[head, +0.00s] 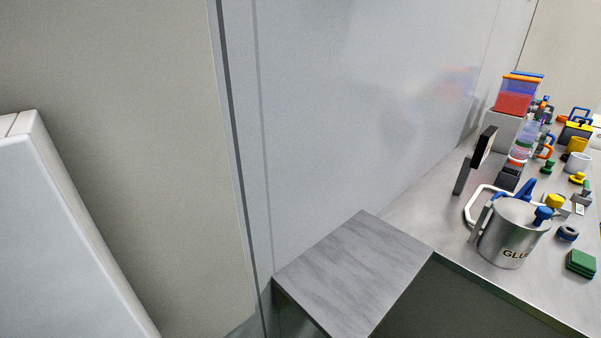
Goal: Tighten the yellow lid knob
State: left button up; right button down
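A metal pot (503,245) marked with letters like "GLU" stands upright near the front edge of the counter at the right. A yellow knob (554,202) shows at the right of its top, close to a blue knob (543,213). I cannot tell whether the yellow knob sits on the pot's lid or behind it. Another small yellow knob-like part (579,177) lies farther back at the right. I cannot tell from this view which is the lid knob or how tight it is. Neither of my grippers is in view.
The metal counter (420,225) is crowded at the right with small parts, a green block (581,264), a white cup (578,162) and stacked coloured bins (514,96). A grey-topped block (355,265) stands at its left end, bare on top. A grey wall panel (350,110) rises behind.

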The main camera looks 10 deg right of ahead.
aim_at(553, 201)
jog(key=z, duration=1.75)
